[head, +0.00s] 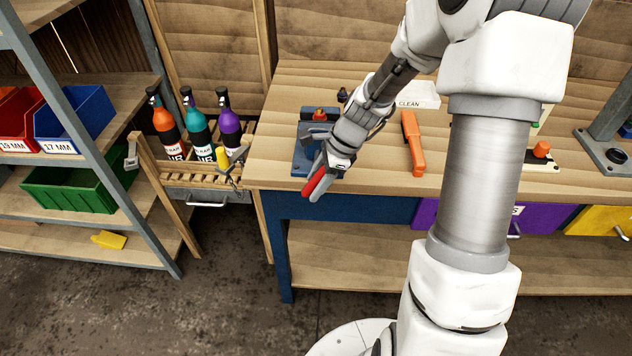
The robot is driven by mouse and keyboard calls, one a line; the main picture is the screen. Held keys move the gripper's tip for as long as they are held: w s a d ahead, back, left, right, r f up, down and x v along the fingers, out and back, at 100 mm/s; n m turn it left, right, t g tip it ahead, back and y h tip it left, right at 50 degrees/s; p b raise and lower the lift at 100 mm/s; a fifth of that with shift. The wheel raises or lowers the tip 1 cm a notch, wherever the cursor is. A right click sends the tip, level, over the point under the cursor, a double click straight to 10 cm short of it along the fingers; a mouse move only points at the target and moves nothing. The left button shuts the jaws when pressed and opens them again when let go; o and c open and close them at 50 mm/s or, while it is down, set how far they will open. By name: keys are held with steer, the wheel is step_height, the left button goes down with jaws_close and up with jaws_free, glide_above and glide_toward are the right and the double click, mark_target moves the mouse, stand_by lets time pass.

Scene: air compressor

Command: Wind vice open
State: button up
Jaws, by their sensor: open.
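A blue metal device (303,150) with an orange-red knob (320,114) stands at the left end of the wooden workbench. It looks like the vice, but my gripper and wrist hide much of its right side, so I cannot make out its jaws or handle. My gripper (313,190), with one red and one grey finger showing, points down and left at the bench's front edge, in front of the blue device. The fingers look empty. I cannot tell whether they touch the device.
An orange tool (412,143) lies on the bench (270,166) right of my gripper, near a white tray marked CLEAN (420,96). Left of the bench, a slatted wooden stand (190,176) holds three bottles and a yellow-and-grey tool (224,158). Bare floor lies in front.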

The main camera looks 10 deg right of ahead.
jaws_close()
steer(key=shift+r+h+p, duration=0.3)
steer(key=shift+p, duration=0.7)
